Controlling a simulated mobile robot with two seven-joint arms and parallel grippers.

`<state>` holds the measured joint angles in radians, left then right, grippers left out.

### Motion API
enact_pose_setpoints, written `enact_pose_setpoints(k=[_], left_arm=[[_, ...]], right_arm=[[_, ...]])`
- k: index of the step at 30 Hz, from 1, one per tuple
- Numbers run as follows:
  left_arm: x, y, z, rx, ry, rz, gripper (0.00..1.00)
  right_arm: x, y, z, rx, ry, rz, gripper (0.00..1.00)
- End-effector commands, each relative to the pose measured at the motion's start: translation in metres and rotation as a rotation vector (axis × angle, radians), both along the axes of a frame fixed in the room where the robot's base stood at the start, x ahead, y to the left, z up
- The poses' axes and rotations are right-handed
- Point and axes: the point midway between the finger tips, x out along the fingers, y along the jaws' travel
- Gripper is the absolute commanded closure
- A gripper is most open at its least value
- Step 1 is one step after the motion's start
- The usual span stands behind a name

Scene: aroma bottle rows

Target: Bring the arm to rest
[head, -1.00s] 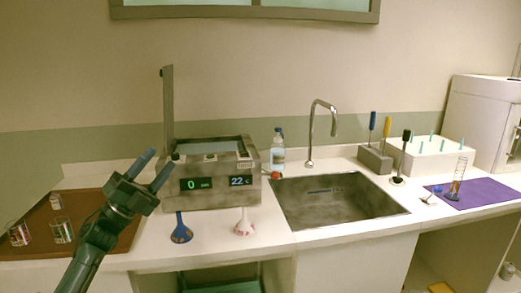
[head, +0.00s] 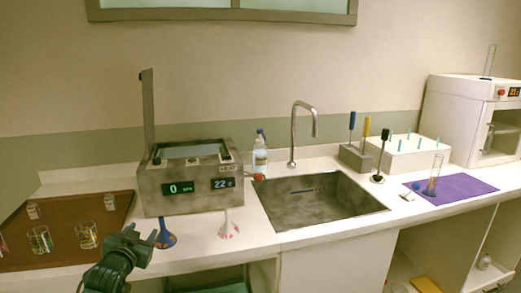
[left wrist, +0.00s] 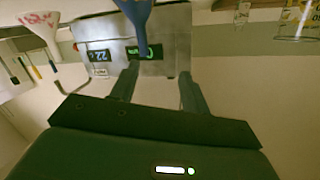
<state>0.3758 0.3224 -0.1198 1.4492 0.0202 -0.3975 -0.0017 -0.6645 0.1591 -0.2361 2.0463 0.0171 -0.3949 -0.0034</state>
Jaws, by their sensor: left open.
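My left gripper (head: 141,233) is low at the front edge of the counter, left of the middle, and its arm comes up from below. Its two fingers stand apart in the left wrist view (left wrist: 160,82), with nothing held. A blue long-necked vessel (head: 166,239) stands on the counter just right of the gripper. In the left wrist view the blue vessel (left wrist: 141,22) appears upside down beyond the fingers, its neck end in line with the gap. My right gripper is not in view.
A grey device with a display (head: 189,182) stands behind. A white red-marked vessel (head: 229,228) stands to its front right. A brown tray (head: 75,211) with several glass beakers lies left. The sink (head: 312,207) is right, with a purple mat (head: 463,187) beyond.

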Motion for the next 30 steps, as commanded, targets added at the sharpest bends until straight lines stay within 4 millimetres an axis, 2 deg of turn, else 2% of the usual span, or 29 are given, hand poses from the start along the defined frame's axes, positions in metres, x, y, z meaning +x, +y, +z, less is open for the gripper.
enact_pose_setpoints(k=[1, 5, 8, 9, 13, 15, 18, 21, 24, 30], left_arm=[[-0.016, -0.012, -0.022, -0.006, 0.03, -0.02, 0.54], [-0.062, -0.045, -0.075, -0.03, 0.106, -0.07, 0.54], [-0.112, -0.074, -0.117, -0.064, 0.179, -0.114, 0.54], [-0.136, -0.086, -0.133, -0.081, 0.21, -0.13, 0.54], [-0.216, -0.123, -0.171, -0.147, 0.31, -0.176, 0.54], [-0.256, -0.14, -0.182, -0.184, 0.357, -0.192, 0.54], [-0.303, -0.158, -0.19, -0.232, 0.413, -0.204, 0.54], [-0.335, -0.168, -0.192, -0.268, 0.451, -0.209, 0.54], [-0.352, -0.174, -0.192, -0.287, 0.472, -0.211, 0.54], [-0.358, -0.176, -0.192, -0.294, 0.48, -0.211, 0.54]], right_arm=[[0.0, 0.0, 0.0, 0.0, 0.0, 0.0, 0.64], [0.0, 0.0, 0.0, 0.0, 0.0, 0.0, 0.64], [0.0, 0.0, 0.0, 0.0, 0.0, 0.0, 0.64], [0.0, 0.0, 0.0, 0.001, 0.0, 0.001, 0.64], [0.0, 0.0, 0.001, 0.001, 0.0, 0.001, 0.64], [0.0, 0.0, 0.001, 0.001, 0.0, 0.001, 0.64], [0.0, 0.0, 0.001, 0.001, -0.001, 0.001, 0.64], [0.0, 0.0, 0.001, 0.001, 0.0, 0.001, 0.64], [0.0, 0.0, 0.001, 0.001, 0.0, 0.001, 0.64], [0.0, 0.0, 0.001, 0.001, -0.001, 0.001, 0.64]])
